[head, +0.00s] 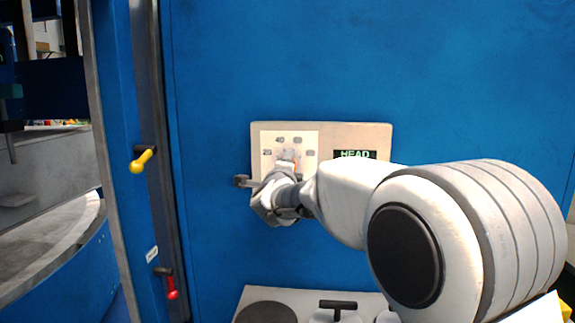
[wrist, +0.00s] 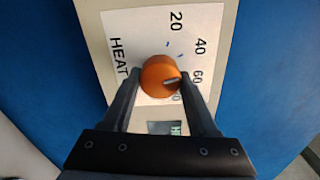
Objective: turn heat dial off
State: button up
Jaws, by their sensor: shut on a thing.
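The heat dial is an orange round knob (wrist: 160,76) on a white scale plate (wrist: 205,20) marked HEAT, 20, 40 and 60. Its pale pointer mark faces right in the wrist view, near the 60 and a partly hidden label. My gripper (wrist: 160,80) has one finger on each side of the knob and is shut on it. In the head view my gripper (head: 288,168) covers most of the dial. The scale plate (head: 268,139) shows around it.
A yellow-handled lever (head: 143,160) and a red-handled lever (head: 171,287) are on the left post.

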jog(key=n+p, duration=0.2)
jog(key=n, duration=0.3)
jog(key=shift+r+n, duration=0.15)
jog(key=shift+n, duration=0.15)
jog(key=n+p, duration=0.2)
jog(key=n, duration=0.3)
jog(key=shift+p, duration=0.3)
jog(key=o, duration=1.4)
jog(key=shift+c, duration=0.2)
jog(key=s+b, duration=0.2)
jog(key=s, duration=1.5)
jog(key=shift+s+a, duration=0.2)
jog(key=shift+a, duration=0.15)
